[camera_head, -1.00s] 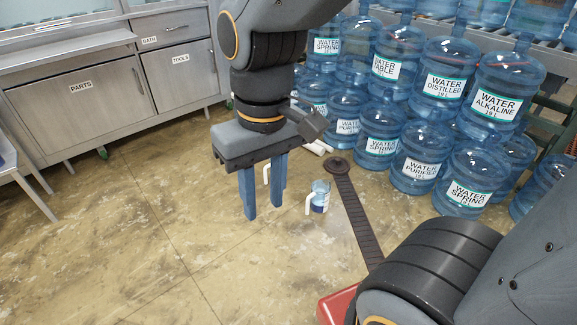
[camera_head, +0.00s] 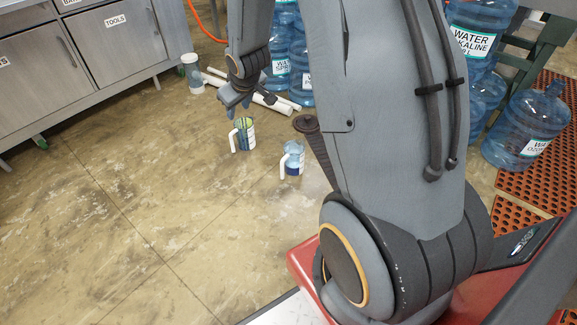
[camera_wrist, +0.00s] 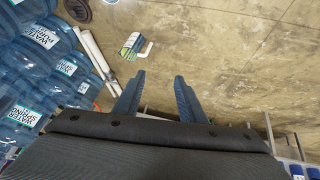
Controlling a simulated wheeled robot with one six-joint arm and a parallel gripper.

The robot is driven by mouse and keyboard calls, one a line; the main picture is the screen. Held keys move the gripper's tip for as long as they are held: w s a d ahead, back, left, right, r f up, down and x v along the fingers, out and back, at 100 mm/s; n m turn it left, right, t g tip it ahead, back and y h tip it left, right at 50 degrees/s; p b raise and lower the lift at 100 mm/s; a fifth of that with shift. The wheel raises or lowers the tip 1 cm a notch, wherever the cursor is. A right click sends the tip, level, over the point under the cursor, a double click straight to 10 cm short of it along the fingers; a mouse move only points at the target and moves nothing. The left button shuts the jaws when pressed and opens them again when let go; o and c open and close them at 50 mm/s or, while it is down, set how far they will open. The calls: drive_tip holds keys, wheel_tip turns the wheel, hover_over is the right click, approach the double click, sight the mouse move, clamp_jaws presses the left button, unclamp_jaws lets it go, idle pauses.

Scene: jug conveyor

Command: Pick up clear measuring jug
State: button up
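Two jugs with white handles stand upright on the floor in the head view. One (camera_head: 243,134) has a green, yellow and white label. The other (camera_head: 292,158), with a blue label, stands nearer and to the right. Both look see-through, so I cannot tell for sure which is the clear measuring jug. My gripper (camera_head: 238,107) is above and just behind the green-labelled jug. The gripper is apart from both jugs.
White pipes (camera_head: 262,98) lie on the floor behind the jugs, near stacked water bottles (camera_head: 299,65). A clear cylinder (camera_head: 192,73) stands by the grey cabinet (camera_head: 110,55). A dark strap-like piece (camera_head: 318,150) runs beside the jugs. The floor at left is clear.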

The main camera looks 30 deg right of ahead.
drive_tip(key=w+d+f+t+b, duration=0.1)
drive_tip(key=w+d+f, duration=0.25)
drive_tip(key=f, duration=0.35)
drive_tip(key=w+d+f+t+b, duration=0.1)
drive_tip(key=w+d+f+b, duration=0.1)
drive_tip(key=w+d+f, duration=0.3)
drive_tip(key=t+y+b, duration=0.3)
drive_tip(key=t+b, duration=0.4)
drive_tip(key=b, duration=0.2)
approach(283, 167)
drive_tip(key=w+a, duration=0.4)
drive_tip(key=a, duration=0.1)
drive_tip(key=d+b, duration=0.1)
drive_tip(key=w+d+f+t+b, duration=0.1)
drive_tip(key=w+d+f+m+t+b, duration=0.1)
drive_tip(key=shift+d+f+b, duration=0.1)
drive_tip(key=shift+d+b, duration=0.15)
drive_tip(key=shift+b, duration=0.1)
drive_tip(key=shift+w+d+y+b, duration=0.3)
drive_tip(key=shift+w+b, duration=0.05)
drive_tip(key=w+a+b, duration=0.1)
drive_tip(key=w+b, duration=0.3)
drive_tip(key=w, duration=0.3)
drive_tip(key=shift+w+a, duration=0.15)
drive_tip(key=shift+w, duration=0.2)
drive_tip(key=shift+c, duration=0.3)
